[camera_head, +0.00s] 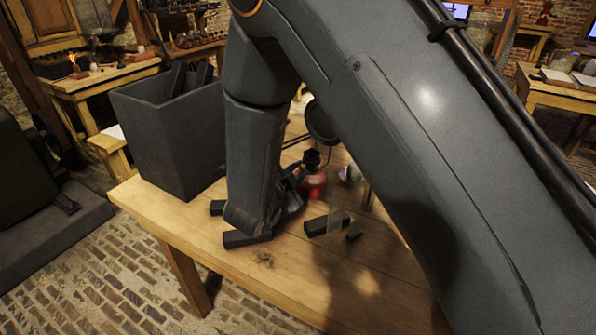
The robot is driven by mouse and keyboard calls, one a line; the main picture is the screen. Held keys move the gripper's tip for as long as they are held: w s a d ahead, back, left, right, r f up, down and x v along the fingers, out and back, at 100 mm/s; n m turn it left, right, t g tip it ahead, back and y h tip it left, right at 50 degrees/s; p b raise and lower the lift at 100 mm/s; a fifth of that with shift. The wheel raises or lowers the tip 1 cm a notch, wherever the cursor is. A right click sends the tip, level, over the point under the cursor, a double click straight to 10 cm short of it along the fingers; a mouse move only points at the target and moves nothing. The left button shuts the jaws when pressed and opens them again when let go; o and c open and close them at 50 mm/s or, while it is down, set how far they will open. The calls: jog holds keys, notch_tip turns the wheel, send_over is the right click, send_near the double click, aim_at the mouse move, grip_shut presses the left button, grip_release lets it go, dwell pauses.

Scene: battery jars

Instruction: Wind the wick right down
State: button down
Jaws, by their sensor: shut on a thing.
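A small red lamp (315,187) with a dark top stands on the wooden table (290,283), just right of my wrist. Its wick and winding knob cannot be made out. My gripper (292,192) is mostly hidden behind my own wrist, at the left side of the lamp. It is shut at the lamp, but the fingertips and the exact part between them are hidden.
A tall dark open bin (172,140) with dark pieces in it stands at the table's left. A dark block (327,223) and a smaller one (354,236) lie in front of the lamp. A dark round thing (322,120) is behind it. The table's front is clear.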

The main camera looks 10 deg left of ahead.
jog(key=shift+r+p, duration=0.1)
jog(key=shift+p, duration=0.3)
jog(key=shift+a+r+n+g+h+p, duration=0.15)
jog(key=shift+n+g+h+p, duration=0.2)
jog(key=shift+n+p, duration=0.7)
jog(key=n+g+h+p, duration=0.1)
jog(key=p, duration=0.1)
jog(key=n+p, duration=0.1)
jog(key=p, duration=0.1)
jog(key=shift+w+a+n+g+h, duration=0.1)
jog(key=shift+a+n+g+h, duration=0.05)
jog(key=shift+n+g+h, duration=0.2)
jog(key=shift+w+a+n+g+h+p, duration=0.15)
jog(key=shift+n+g+h+p, duration=0.4)
jog(key=shift+n+p, duration=0.5)
jog(key=shift+a+n+h, duration=0.1)
jog(key=shift+n+h, duration=0.65)
jog(key=shift+n, duration=0.5)
jog(key=shift+g, duration=0.25)
jog(key=c, duration=1.7)
grip_release()
jog(key=shift+w, duration=0.1)
jog(key=shift+o, duration=0.2)
